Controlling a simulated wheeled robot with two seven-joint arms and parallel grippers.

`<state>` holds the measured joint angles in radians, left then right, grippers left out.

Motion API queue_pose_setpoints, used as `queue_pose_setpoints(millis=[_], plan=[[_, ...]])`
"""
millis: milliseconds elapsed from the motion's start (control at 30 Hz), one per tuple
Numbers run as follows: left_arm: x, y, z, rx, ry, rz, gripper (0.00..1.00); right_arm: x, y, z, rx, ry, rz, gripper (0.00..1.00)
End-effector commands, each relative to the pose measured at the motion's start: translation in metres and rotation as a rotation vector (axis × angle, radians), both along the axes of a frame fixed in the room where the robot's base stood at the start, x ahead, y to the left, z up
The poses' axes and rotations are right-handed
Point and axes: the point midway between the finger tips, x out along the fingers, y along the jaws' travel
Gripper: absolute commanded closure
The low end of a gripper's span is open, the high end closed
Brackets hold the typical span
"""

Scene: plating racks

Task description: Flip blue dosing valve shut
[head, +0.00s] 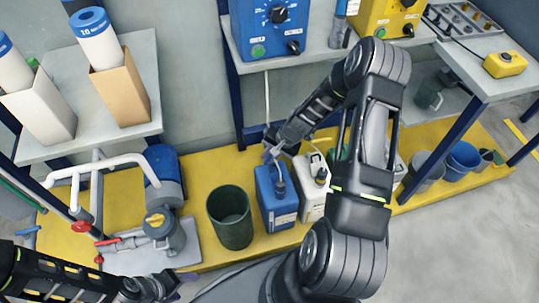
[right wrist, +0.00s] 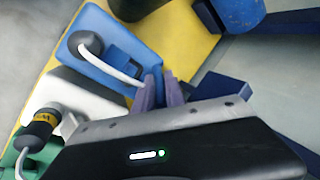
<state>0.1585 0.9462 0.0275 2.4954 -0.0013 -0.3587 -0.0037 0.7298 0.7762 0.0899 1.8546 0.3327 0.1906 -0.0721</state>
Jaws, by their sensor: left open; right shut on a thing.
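My right gripper (head: 271,152) is above the back of the blue canister (head: 277,205). In the right wrist view its purple fingers (right wrist: 160,85) are shut on a small blue part (right wrist: 157,76), which looks like the blue dosing valve. The fingers and arm hide most of it, and its handle angle cannot be told. A pale hose (head: 267,95) runs down from the blue dosing pump (head: 277,20) toward this spot. In the right wrist view the blue canister (right wrist: 125,70) lies beside the fingers. My left gripper (head: 178,286) is open and empty at the bottom.
A white canister (head: 312,198) stands right of the blue one, and a dark green bin (head: 231,218) stands left. Pipework with red handles and a grey pump (head: 165,232) is further left. Blue rack posts (head: 232,85) rise behind. The grey floor (head: 450,240) at front right is clear.

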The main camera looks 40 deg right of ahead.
Motion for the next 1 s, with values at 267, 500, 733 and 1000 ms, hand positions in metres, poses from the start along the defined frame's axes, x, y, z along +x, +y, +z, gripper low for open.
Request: queue_pose_setpoints(millis=[267,500,733,1000], plan=[[0.000,0.000,-0.007,0.000,0.000,0.000,0.40,-0.001,-0.001,-0.002,0.018,-0.006,-0.005,1.00],[0.000,0.000,-0.028,0.000,0.000,0.001,0.40,-0.001,-0.002,-0.005,0.099,-0.036,-0.009,1.00],[0.000,0.000,-0.058,0.000,0.001,0.004,0.40,0.000,0.000,-0.005,0.251,-0.088,-0.010,1.00],[0.000,0.000,-0.083,0.000,0.002,0.007,0.40,0.002,0.004,0.001,0.488,-0.170,-0.009,1.00]])
